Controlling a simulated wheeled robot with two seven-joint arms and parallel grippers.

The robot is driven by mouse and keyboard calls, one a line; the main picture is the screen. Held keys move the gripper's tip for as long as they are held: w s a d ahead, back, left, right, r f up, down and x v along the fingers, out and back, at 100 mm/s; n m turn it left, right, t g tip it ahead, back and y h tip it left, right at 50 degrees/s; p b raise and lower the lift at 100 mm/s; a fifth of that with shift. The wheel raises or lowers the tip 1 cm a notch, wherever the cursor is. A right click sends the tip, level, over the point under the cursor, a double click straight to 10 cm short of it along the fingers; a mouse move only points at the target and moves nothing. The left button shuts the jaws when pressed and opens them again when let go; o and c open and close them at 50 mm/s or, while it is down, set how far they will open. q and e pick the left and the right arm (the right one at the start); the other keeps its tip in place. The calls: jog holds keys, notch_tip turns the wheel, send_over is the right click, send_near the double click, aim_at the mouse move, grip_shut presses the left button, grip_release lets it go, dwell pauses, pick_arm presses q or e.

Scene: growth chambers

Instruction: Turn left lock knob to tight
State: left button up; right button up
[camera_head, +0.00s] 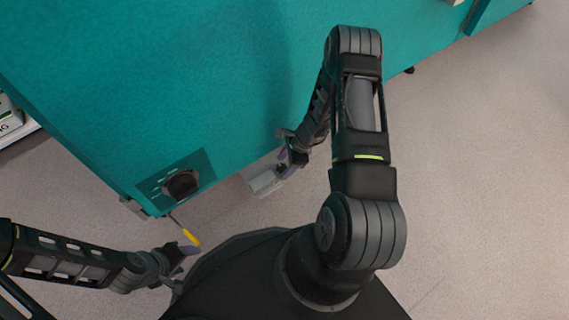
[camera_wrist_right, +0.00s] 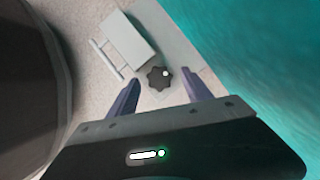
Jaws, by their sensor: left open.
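In the right wrist view a dark lobed knob (camera_wrist_right: 158,79) with a white dot shows between the fingers of my right gripper (camera_wrist_right: 160,90). The gripper is open, with a gap on each side of the knob. In the head view my right gripper (camera_head: 290,163) is beside the teal chamber's lower edge, over a pale bracket (camera_head: 264,182); the lobed knob cannot be made out there. A round black knob (camera_head: 182,184) sits on a dark plate of the chamber. My left gripper (camera_head: 184,261) is open and empty below it. I cannot tell which knob is the left lock knob.
The teal chamber (camera_head: 190,80) fills the upper left. A thin lever with a yellow end (camera_head: 191,237) sticks out below the plate, close to my left gripper. A grey box (camera_wrist_right: 128,38) lies by the lobed knob. Bare floor (camera_head: 480,170) is at right.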

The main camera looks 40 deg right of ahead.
jog(key=shift+r, duration=0.1)
jog(key=p+v, duration=0.3)
jog(key=v, duration=0.4)
jog(key=shift+d+r, duration=0.15)
jog(key=shift+r, duration=0.1)
jog(key=shift+s+d, duration=0.1)
dwell(0.3)
